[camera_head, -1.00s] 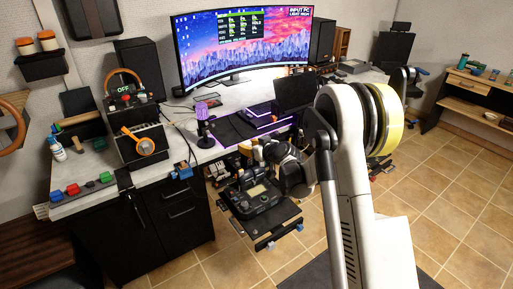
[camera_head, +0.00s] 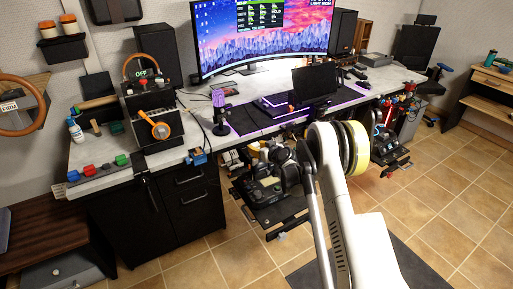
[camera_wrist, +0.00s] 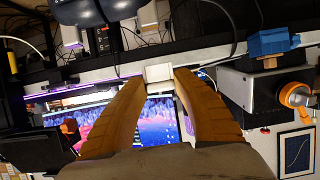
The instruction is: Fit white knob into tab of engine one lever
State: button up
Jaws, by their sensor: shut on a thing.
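In the wrist view, my gripper (camera_wrist: 158,76) is shut on the white knob (camera_wrist: 158,72), a small white block between its two brown fingertips. In the head view, my gripper is partly hidden among my dark wrist parts, close to a dark throttle unit (camera_head: 262,190) on a low shelf in front of the desk. The knob cannot be made out there. The engine one lever and its tab cannot be told apart in either view. A dark rounded shape (camera_wrist: 95,10) shows at the top of the wrist view, apart from the knob.
Black drawers (camera_head: 190,200) stand left of the throttle unit. Other controls (camera_head: 388,150) sit to the right.

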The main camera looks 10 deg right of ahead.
aim_at(257, 164)
jog(key=shift+f, duration=0.15)
jog(key=shift+f+b, duration=0.6)
jog(key=shift+f, duration=2.8)
jog(key=o, duration=1)
jog(key=shift+s, duration=0.1)
jog(key=v, duration=1.1)
jog(key=shift+s+d+r, duration=0.15)
jog(key=shift+s+r, duration=0.05)
jog(key=shift+s, duration=0.15)
